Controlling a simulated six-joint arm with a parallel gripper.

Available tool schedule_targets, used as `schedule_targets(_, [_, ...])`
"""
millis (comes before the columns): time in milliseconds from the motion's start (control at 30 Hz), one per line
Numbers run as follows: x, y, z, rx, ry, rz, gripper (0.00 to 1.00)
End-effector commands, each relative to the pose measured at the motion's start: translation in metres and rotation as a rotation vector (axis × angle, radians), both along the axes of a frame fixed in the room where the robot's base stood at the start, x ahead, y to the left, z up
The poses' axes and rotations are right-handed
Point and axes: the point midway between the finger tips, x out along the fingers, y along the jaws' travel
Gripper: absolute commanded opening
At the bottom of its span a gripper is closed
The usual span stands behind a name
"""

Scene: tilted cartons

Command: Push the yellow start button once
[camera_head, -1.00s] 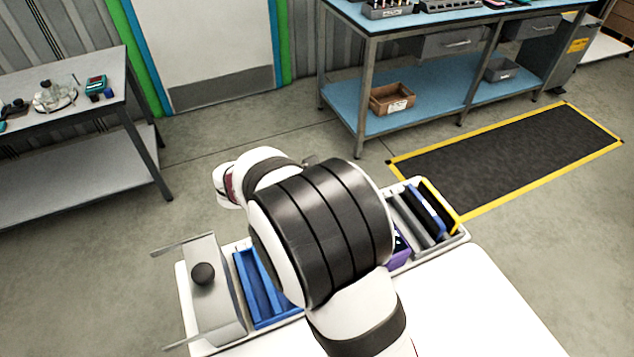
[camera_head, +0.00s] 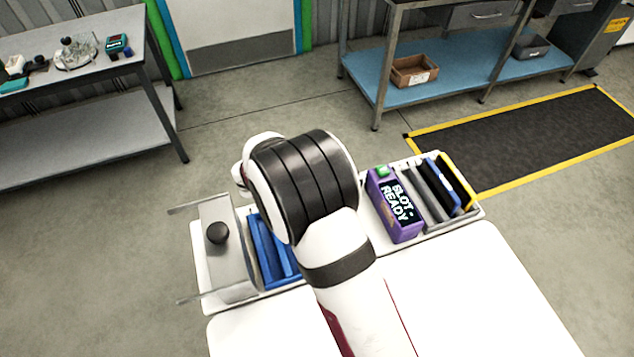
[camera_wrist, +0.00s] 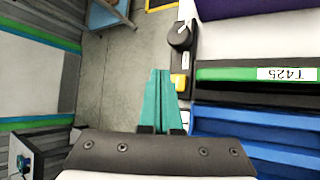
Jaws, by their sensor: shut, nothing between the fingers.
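The yellow start button (camera_wrist: 179,82) shows in the wrist view on a narrow dark control strip, below a black rotary knob (camera_wrist: 180,37). My gripper (camera_wrist: 159,72) is shut and empty, its teal fingers pointing up the picture. The fingertips appear just left of the yellow button; I cannot tell whether they touch it. In the head view my arm hides the button, the strip and the gripper.
A green-edged black part labelled T425 (camera_wrist: 288,74) and blue trays (camera_wrist: 255,125) lie right of the strip. In the head view, a purple box reading "SLOT - READY" (camera_head: 396,207) stands right of my arm. A grey bracket with a black ball (camera_head: 218,233) stands left.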

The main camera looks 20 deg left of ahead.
Motion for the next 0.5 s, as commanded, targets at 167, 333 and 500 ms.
schedule_targets(167, [0.0, 0.0, -0.018, -0.002, -0.001, 0.0, 0.0])
schedule_targets(333, [0.001, 0.0, -0.024, 0.001, -0.002, -0.001, 0.0])
schedule_targets(500, [0.001, 0.0, -0.025, 0.002, -0.002, -0.001, 0.0])
